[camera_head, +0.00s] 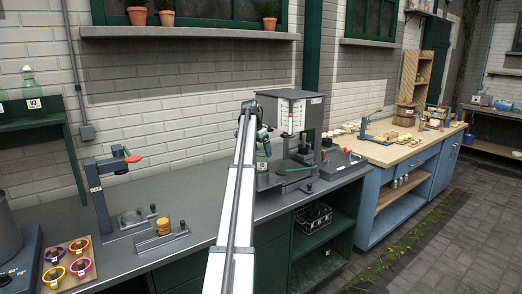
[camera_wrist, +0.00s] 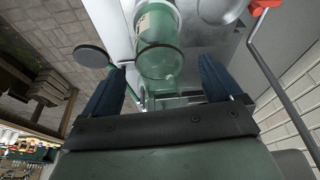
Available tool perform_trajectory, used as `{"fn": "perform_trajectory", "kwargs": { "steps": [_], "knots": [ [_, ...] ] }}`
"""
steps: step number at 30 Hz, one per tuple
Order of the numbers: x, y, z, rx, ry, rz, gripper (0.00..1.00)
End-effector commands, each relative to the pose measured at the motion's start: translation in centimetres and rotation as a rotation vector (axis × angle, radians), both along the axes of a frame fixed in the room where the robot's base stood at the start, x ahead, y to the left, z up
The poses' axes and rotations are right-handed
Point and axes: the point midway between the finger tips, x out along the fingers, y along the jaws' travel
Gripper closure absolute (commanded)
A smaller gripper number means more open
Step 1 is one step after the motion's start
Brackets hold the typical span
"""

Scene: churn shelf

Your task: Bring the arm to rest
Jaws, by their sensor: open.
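My gripper (camera_wrist: 163,85) is open, with its two dark blue fingers spread apart in the wrist view. A green translucent bottle (camera_wrist: 158,48) with a pale label shows in the gap between and beyond the fingers; I see no finger closed on it. In the head view my white arm reaches over the dark counter to the grey machine (camera_head: 290,110). The bottle (camera_head: 263,152) shows there just right of the arm's end, in front of the machine. My arm partly hides the gripper in that view.
The dark counter (camera_head: 190,200) holds a lever press (camera_head: 100,200) and a board with colored rings (camera_head: 68,265) at left. A green shelf (camera_head: 35,117) with a bottle is on the left wall. A red-handled lever (camera_wrist: 262,8) is close at right in the wrist view. A blue workbench (camera_head: 385,190) stands right.

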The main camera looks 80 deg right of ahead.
Motion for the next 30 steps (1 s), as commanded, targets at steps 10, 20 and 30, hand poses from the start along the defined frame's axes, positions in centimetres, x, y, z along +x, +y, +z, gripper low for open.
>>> {"fn": "perform_trajectory", "kwargs": {
  "steps": [10, 20, 30],
  "knots": [
    [0.0, 0.0, 0.0, 0.000, 0.000, 0.000, 0.24],
    [0.0, 0.0, 0.4, 0.000, 0.000, 0.000, 0.24],
    [0.0, -0.1, 2.5, 0.000, 0.000, 0.000, 0.24]
  ]
}}
